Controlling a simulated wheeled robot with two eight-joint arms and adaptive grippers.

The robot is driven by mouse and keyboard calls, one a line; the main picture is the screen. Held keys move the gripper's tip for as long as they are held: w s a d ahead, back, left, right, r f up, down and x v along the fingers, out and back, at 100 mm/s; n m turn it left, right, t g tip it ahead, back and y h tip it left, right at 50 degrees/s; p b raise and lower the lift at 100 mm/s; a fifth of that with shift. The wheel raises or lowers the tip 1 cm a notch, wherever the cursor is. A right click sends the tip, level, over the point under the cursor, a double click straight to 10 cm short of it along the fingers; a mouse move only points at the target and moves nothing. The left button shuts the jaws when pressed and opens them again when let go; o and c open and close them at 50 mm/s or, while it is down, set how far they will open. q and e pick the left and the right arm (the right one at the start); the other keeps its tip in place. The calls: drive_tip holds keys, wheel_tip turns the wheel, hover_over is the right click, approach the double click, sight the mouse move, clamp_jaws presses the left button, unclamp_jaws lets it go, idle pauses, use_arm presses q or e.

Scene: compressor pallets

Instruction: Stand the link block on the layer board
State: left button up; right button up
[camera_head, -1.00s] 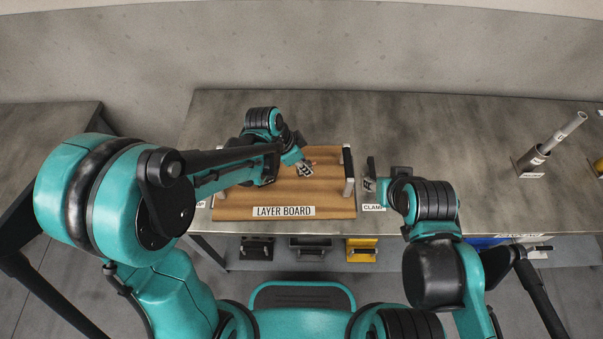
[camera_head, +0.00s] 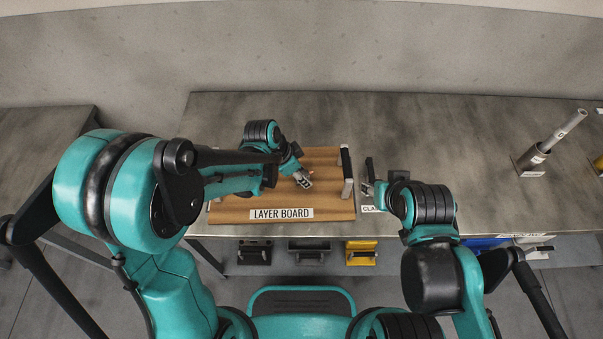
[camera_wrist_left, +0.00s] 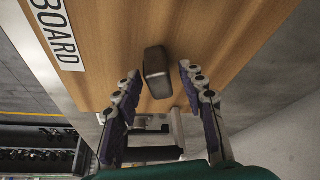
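The layer board (camera_head: 240,209) is a brown wooden board on the bench, labelled on its front edge; it fills much of the left wrist view (camera_wrist_left: 215,30). A small dark brown block (camera_wrist_left: 157,72), which I take for the link block, is on or just above the board; I cannot tell if they touch. My left gripper (camera_head: 304,180) is over the board's right half. In the left wrist view its fingers (camera_wrist_left: 160,78) are apart on either side of the block, with gaps showing. My right gripper (camera_head: 370,183) is beside the board's right edge; its opening is unclear.
An upright handle (camera_head: 347,172) stands at the board's right side, between the two grippers. A clamp label (camera_head: 369,209) lies partly hidden by my right gripper. A tilted metal rod in a holder (camera_head: 536,158) stands far right. The bench behind the board is clear.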

use_arm(q)
drive_tip(key=shift+r, duration=0.25)
drive_tip(key=p+v, duration=0.5)
drive_tip(key=v, duration=0.7)
drive_tip(key=s+a+r+n+t+y, duration=0.2)
drive_tip(key=s+a+r+n, duration=0.1)
drive_tip(key=s+a+n, duration=0.2)
drive_tip(key=s+a+r+n+t+y, duration=0.2)
drive_tip(key=s+a+r+n+t, duration=0.1)
drive_tip(key=a+n, duration=0.5)
drive_tip(key=shift+s+a+r, duration=0.2)
drive_tip(key=shift+s+r, duration=0.6)
drive_tip(key=shift+s, duration=0.3)
